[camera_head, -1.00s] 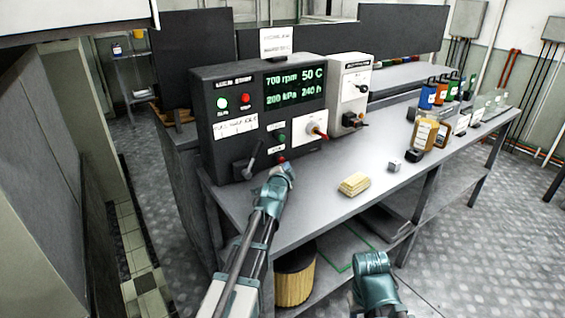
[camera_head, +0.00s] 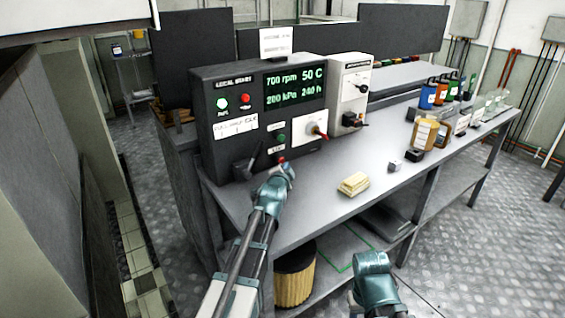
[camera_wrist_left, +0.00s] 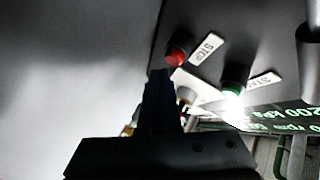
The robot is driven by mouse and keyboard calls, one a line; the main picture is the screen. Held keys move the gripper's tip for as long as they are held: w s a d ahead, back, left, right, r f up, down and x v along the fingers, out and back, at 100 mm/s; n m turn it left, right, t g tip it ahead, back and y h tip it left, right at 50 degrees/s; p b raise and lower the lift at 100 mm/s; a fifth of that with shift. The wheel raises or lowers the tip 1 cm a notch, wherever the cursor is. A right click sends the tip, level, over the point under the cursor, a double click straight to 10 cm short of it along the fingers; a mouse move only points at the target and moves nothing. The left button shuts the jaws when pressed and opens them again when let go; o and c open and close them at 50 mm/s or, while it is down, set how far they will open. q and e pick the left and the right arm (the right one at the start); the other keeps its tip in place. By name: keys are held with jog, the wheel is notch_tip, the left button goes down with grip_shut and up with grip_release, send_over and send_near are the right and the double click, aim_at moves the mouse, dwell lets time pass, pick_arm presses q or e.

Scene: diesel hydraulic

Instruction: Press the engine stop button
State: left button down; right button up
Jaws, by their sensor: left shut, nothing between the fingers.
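The red stop button (camera_head: 281,159) is low on the front of the dark control panel (camera_head: 213,147), below a green button (camera_head: 281,138). In the left wrist view the red button (camera_wrist_left: 176,55) is beside a STOP label (camera_wrist_left: 206,46), and the green button (camera_wrist_left: 233,89) is beside a START label. My left gripper (camera_head: 286,166) is shut and empty just in front of the red button. Its dark fingertips (camera_wrist_left: 161,73) point at the panel right beside the button; I cannot tell if they touch it. My right arm shows at the bottom, but its fingers are out of sight.
A black lever (camera_head: 252,162) stands left of the stop button. A red-handled rotary switch (camera_head: 317,131) is to its right. A yellow block (camera_head: 353,183) and a small grey cube (camera_head: 394,166) lie on the bench (camera_head: 318,215). Bottles stand farther right.

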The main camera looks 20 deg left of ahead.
pick_arm(q)
jog(key=shift+w+a, duration=0.2)
jog(key=shift+a, duration=0.05)
jog(key=shift+w+a, duration=0.4)
jog(key=shift+a, duration=0.05)
dwell(0.9)
jog(key=shift+s, duration=0.1)
jog(key=shift+s+d, duration=0.55)
jog(key=shift+d, duration=0.25)
jog(key=shift+s+d, duration=0.8)
jog(key=shift+d, duration=0.2)
jog(key=shift+s+d, duration=0.75)
jog(key=shift+d, duration=0.2)
